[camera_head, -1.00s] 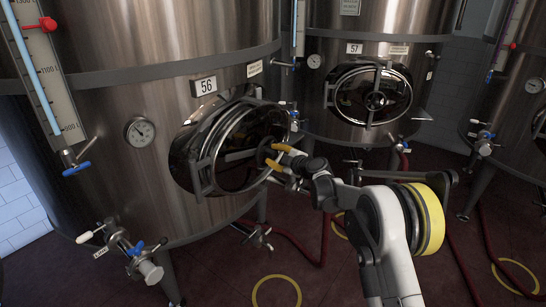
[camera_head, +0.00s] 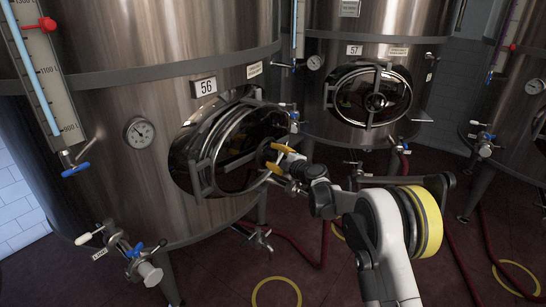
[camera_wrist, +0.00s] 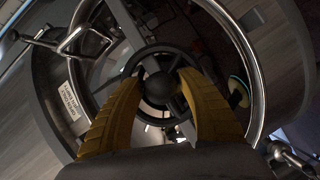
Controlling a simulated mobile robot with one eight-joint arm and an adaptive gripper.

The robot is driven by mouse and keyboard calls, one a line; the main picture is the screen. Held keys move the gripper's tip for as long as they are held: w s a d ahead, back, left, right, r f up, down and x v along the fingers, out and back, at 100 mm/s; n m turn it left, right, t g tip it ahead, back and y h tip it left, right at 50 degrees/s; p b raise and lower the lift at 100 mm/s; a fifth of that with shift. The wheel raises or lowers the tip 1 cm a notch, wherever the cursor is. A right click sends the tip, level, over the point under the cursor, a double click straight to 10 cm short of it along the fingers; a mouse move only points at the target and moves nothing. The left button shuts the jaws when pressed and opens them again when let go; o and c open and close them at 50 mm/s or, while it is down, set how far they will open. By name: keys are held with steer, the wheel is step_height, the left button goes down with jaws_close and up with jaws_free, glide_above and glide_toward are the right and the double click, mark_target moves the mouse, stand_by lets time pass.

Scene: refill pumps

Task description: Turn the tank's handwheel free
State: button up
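Tank 56 (camera_head: 110,110) has an oval manway door (camera_head: 205,160) low on its front. The tank's handwheel (camera_head: 262,154) sits at the door's right side, mostly hidden by my gripper in the head view. In the wrist view, the black handwheel (camera_wrist: 158,54) shows its ring, spokes and round hub (camera_wrist: 160,88). My gripper (camera_head: 279,158) is at the wheel, its two yellow fingers pointing at it. In the wrist view, the fingers of my gripper (camera_wrist: 162,80) stand apart on either side of the hub, overlapping the ring. I cannot tell whether they touch it.
Tank 57 (camera_head: 330,100) stands behind to the right with its own round door (camera_head: 372,95). A valve (camera_head: 130,255) with a blue handle sticks out at the lower left. A red hose (camera_head: 300,250) lies on the dark floor. A gauge (camera_head: 139,132) is on tank 56.

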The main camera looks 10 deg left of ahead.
steer(key=shift+o, duration=0.3)
steer(key=v, duration=1.2)
steer(key=s+d+r+m+g+h, duration=0.1)
steer(key=s+d+r+m+h, duration=0.1)
steer(key=s+d+r+m, duration=0.4)
steer(key=s+d+r+m+g+h, duration=0.1)
steer(key=s+d+r+m+h, duration=0.15)
steer(key=s+d+r, duration=0.55)
steer(key=s+d+f+m+h, duration=0.2)
steer(key=s+d, duration=0.4)
steer(key=s, duration=0.4)
steer(key=s+d+f+m+g+h, duration=0.1)
steer(key=s+d+f+m+h, duration=0.2)
steer(key=s+d+m, duration=0.3)
steer(key=s+d+f+m+g+h, duration=0.1)
steer(key=s+d+f+m, duration=0.3)
steer(key=s, duration=0.9)
steer(key=shift+s+d+m+h, duration=0.35)
steer(key=shift+d+m+h, duration=0.3)
steer(key=shift+d+m, duration=0.45)
steer(key=shift+f, duration=0.1)
